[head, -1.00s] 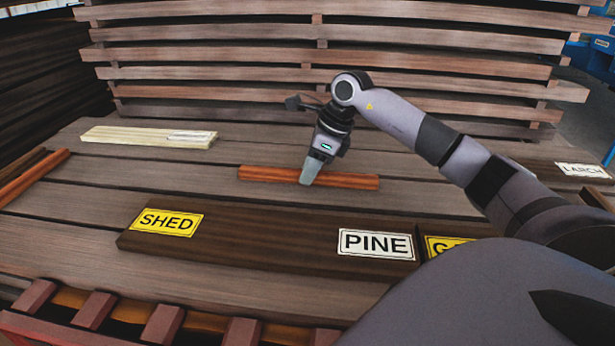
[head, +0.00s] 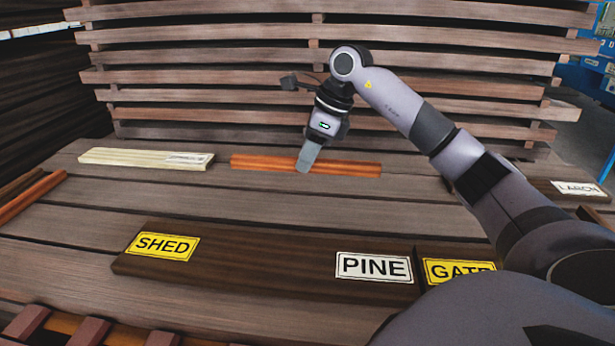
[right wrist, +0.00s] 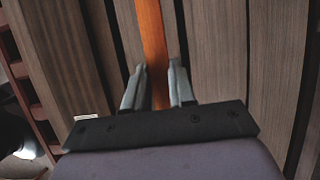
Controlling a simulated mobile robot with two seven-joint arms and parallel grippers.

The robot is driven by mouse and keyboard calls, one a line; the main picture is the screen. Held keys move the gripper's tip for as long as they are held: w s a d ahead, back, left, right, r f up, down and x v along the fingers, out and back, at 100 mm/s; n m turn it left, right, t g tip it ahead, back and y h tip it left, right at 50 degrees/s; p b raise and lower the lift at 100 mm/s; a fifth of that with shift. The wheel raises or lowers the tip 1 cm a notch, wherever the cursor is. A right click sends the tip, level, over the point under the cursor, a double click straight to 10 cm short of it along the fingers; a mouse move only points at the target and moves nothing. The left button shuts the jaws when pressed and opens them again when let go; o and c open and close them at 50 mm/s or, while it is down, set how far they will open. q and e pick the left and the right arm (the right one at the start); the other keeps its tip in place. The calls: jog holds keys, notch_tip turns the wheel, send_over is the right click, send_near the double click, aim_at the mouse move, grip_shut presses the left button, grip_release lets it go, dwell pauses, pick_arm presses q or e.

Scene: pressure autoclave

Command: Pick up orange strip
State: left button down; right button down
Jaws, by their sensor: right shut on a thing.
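The orange strip (head: 345,168) lies lengthwise across the plank surface, near the back in the head view. My right gripper (head: 305,165) points down at the strip's middle, its fingers shut on it. In the right wrist view the orange strip (right wrist: 152,50) runs between the two fingers of the right gripper (right wrist: 157,85). The strip appears to be at or just over the planks; I cannot tell if it is lifted. The finger hides a small part of the strip. My left gripper is not in view.
A pale strip with a white label (head: 130,157) lies to the left. More orange strips (head: 30,197) lie at the far left. Dark boards carry SHED (head: 162,246), PINE (head: 373,267) and GATE (head: 458,271) labels in front. A LARCH label (head: 579,188) is at right. Stacked boards (head: 230,78) rise behind.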

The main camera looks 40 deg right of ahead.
notch_tip(320, 180, up, 12)
jog(key=p, duration=0.1)
jog(key=shift+f, duration=0.2)
